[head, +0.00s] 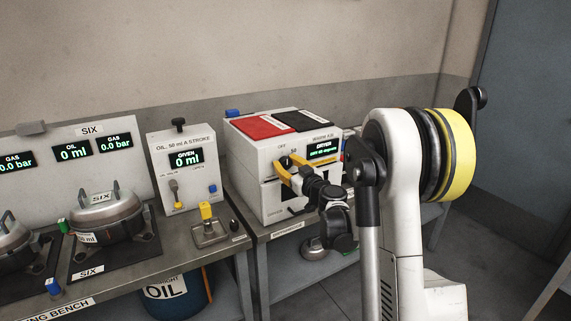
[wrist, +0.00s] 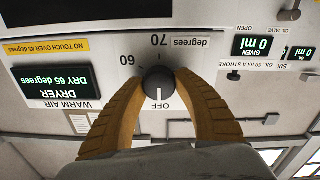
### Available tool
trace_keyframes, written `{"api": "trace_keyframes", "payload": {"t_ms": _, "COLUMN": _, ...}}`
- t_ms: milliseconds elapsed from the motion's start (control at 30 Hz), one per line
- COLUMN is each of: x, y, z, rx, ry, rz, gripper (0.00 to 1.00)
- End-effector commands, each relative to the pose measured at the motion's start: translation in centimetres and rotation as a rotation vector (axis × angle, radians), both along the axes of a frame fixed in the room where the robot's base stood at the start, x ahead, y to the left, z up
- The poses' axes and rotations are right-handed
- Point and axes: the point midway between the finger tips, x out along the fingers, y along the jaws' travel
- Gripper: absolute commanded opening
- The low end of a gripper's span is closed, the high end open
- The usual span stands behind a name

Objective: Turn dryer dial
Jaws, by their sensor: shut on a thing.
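The dryer (head: 258,186) is a white box at the centre of the head view, with a red and a black pad on top. Its dial (wrist: 158,84) is a dark round knob in the wrist view, with OFF, 60 and 70 degrees marked around it. The dryer display (wrist: 56,86) reads DRY 65 degrees, upside down in the wrist view. My gripper (wrist: 160,76) has its yellow fingers shut on the dial, one on each side. In the head view my gripper (head: 287,167) reaches the dryer's front, and the fingers partly hide the dial.
The oil dispenser (head: 183,165) stands left of the dryer, its display reading 0 ml. A metal pot (head: 101,215) marked SIX sits farther left on the bench. A small stand with a yellow block (head: 207,211) is near the bench edge. Floor is free at right.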

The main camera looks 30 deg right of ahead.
Motion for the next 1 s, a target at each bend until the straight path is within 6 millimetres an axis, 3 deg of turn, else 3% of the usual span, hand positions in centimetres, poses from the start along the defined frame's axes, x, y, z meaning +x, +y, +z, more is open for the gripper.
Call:
{"api": "trace_keyframes", "payload": {"t_ms": 33, "x": 0.1, "y": 0.0, "z": 0.1, "rx": 0.001, "ry": 0.000, "rz": -0.001, "gripper": 0.41}}
{"api": "trace_keyframes", "payload": {"t_ms": 100, "x": 0.0, "y": 0.0, "z": 0.1, "rx": 0.001, "ry": 0.000, "rz": -0.001, "gripper": 0.59}}
{"api": "trace_keyframes", "payload": {"t_ms": 467, "x": -0.4, "y": 0.0, "z": 0.0, "rx": 0.001, "ry": 0.000, "rz": -0.001, "gripper": 0.59}}
{"api": "trace_keyframes", "payload": {"t_ms": 567, "x": -1.7, "y": -0.1, "z": 0.0, "rx": 0.001, "ry": 0.000, "rz": -0.002, "gripper": 0.59}}
{"api": "trace_keyframes", "payload": {"t_ms": 1000, "x": -10.6, "y": -0.2, "z": 0.0, "rx": 0.001, "ry": 0.000, "rz": -0.002, "gripper": 0.59}}
